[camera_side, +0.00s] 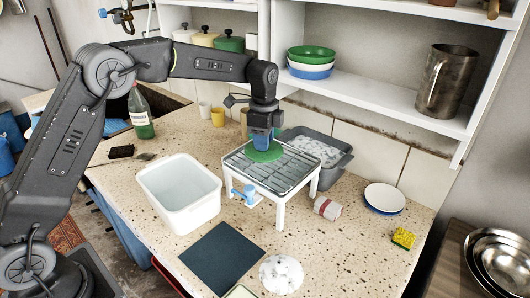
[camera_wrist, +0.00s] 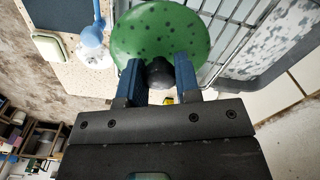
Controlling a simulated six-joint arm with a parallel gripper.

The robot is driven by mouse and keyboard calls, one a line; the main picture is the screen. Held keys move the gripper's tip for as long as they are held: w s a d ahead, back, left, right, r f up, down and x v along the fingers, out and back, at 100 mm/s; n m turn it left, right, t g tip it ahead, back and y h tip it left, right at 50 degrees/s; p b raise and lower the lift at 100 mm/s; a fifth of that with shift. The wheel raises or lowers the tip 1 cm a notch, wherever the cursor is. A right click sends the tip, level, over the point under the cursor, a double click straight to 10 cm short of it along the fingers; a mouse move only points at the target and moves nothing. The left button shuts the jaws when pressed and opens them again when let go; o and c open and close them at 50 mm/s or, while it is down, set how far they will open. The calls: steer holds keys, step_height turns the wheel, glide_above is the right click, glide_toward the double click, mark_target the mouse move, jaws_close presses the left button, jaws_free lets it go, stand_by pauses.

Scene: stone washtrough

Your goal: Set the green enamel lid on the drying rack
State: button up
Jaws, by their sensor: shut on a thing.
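The green enamel lid (camera_side: 265,153) is a round green disc with dark speckles and a dark knob. It is at the top of the white-legged drying rack (camera_side: 295,172), near the rack's left back part. The lid fills the upper middle of the wrist view (camera_wrist: 160,36), with rack bars beside it. My gripper (camera_side: 262,140) points down over the lid. Its blue fingers (camera_wrist: 161,78) are shut on the dark knob. Whether the lid touches the bars or hangs just above them cannot be told.
A white tub (camera_side: 180,195) stands left of the rack, and a grey speckled basin (camera_side: 318,150) behind it. A light-blue tap-like thing (camera_side: 246,194) is at the rack's front left. A rolled cloth (camera_side: 327,208), plates (camera_side: 384,196) and a sponge (camera_side: 403,239) lie right. A shelf (camera_side: 375,95) overhangs behind.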

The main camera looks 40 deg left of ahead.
steer(key=shift+w+d+f, duration=0.1)
steer(key=shift+d+f, duration=0.05)
steer(key=shift+f, duration=1.95)
steer(key=shift+f, duration=0.1)
steer(key=o, duration=0.9)
steer(key=shift+o, duration=0.2)
step_height(320, 180, up, 12)
steer(key=shift+r, duration=0.2)
